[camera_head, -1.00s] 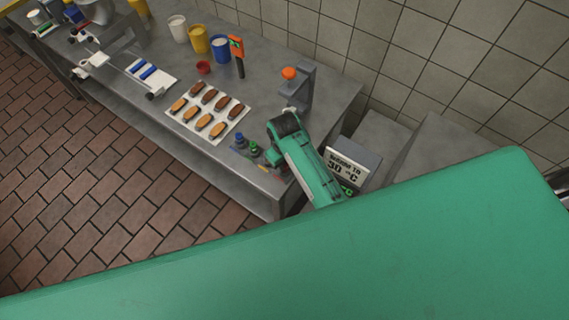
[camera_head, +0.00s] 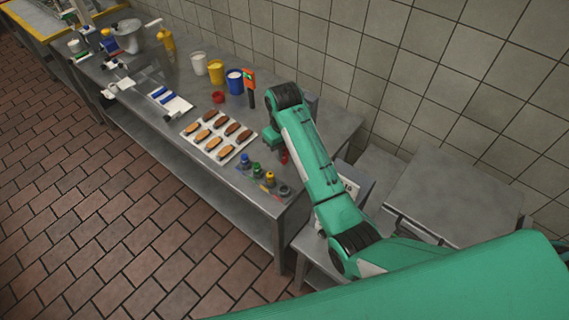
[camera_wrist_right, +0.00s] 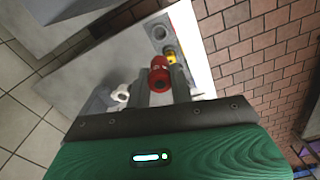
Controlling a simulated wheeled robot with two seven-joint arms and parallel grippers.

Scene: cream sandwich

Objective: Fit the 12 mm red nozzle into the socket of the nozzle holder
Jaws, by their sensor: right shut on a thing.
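My right gripper (camera_wrist_right: 160,92) is shut on the red nozzle (camera_wrist_right: 160,76), which shows between its fingers in the right wrist view. In the head view the red nozzle (camera_head: 284,157) shows small beside my right arm, over the near right part of the steel table. The nozzle holder, at the table's near right corner, carries a blue nozzle (camera_head: 245,160), a green nozzle (camera_head: 257,170) and a yellow nozzle (camera_head: 270,178). A grey round place (camera_head: 284,190) lies at its right end; I cannot tell if it is the socket. My left gripper is not in view.
A white tray (camera_head: 190,138) with several brown biscuits lies left of the holder. A red cup (camera_head: 218,97), a blue tub (camera_head: 235,80) and an orange-headed thermometer (camera_head: 249,80) stand behind it. A grey stand (camera_head: 312,103) is mostly hidden by my arm.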

